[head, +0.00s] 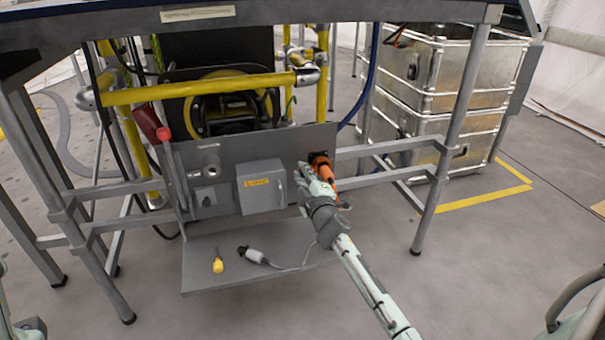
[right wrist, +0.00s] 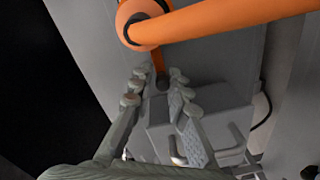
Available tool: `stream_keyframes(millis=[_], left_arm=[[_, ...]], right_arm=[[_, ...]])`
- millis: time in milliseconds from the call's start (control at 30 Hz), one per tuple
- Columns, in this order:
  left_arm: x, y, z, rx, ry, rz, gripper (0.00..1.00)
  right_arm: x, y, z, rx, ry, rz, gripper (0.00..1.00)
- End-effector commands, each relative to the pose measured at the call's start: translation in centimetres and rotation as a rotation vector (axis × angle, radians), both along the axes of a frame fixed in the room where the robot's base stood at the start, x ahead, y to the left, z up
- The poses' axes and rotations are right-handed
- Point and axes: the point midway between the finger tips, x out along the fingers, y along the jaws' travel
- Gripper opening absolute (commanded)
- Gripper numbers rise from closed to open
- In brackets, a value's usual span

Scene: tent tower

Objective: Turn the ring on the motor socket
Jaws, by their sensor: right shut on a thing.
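The orange motor socket fitting (head: 320,160) is at the right end of the grey panel in the head view. A thin orange stalk (right wrist: 157,60) hangs below the collar, with a dark end. My right gripper (right wrist: 158,86) is shut on this stalk, one finger on each side; it also shows in the head view (head: 308,172). My left gripper is not in view.
A grey box with a yellow label (head: 263,192) is on the panel, left of my right gripper. A yellow plug (head: 218,265) and a grey cabled plug (head: 254,255) lie on the shelf (head: 205,280) below. Frame legs and metal cases (head: 425,130) stand to the right.

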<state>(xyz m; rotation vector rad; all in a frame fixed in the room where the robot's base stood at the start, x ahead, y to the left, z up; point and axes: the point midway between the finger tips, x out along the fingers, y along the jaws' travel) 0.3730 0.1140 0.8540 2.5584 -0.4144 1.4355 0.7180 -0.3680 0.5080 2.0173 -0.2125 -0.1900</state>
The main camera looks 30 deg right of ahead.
Motion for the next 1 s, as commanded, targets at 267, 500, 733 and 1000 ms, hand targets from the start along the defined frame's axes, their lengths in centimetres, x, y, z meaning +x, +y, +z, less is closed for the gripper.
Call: stream_keyframes(millis=[267,500,733,1000], left_arm=[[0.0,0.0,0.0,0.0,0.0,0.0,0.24],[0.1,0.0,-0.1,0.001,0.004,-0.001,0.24],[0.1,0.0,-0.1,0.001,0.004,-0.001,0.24],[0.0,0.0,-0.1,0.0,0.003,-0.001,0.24]], right_arm=[[-0.2,0.2,-0.7,0.006,0.011,0.001,0.33],[-0.1,0.0,-0.4,0.004,0.006,0.0,0.33],[-2.4,0.6,-0.3,0.004,0.006,0.0,0.33],[-8.1,2.0,-0.2,0.005,0.008,-0.001,0.33]])
